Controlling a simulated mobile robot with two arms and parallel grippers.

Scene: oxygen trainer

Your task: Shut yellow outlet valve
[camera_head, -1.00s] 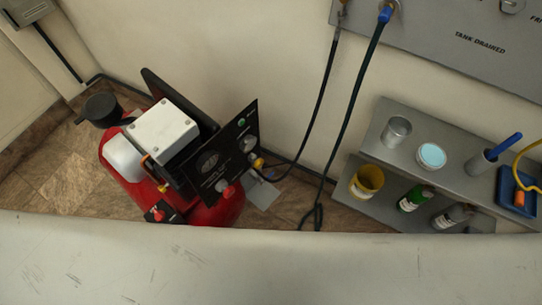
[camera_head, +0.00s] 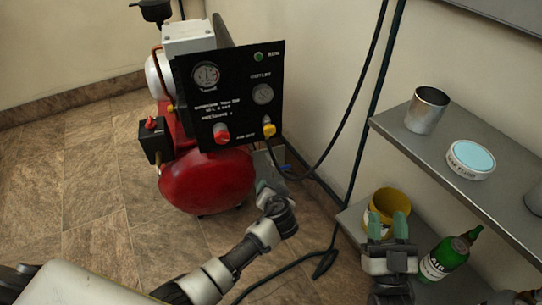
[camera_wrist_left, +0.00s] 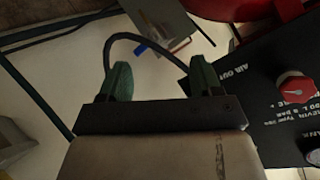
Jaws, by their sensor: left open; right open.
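The yellow outlet valve (camera_head: 269,128) is a small knob at the lower right of the compressor's black panel (camera_head: 238,88), above the "air out" label, in the head view. A red knob (camera_head: 221,133) sits to its left and also shows in the left wrist view (camera_wrist_left: 295,88). My left gripper (camera_head: 265,186) is below the yellow valve, beside the red tank, apart from the valve. Its fingers (camera_wrist_left: 158,78) are open and empty in the left wrist view, where I cannot make out the yellow valve. My right gripper (camera_head: 388,226) is open, in front of the yellow cup.
A black hose (camera_head: 322,150) runs from near the valve up the wall. Metal shelves (camera_head: 410,140) at the right hold a metal cup (camera_head: 427,110), a white tub (camera_head: 470,160), a yellow cup (camera_head: 384,205) and a green bottle (camera_head: 446,258). Tiled floor (camera_head: 70,170) is clear at the left.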

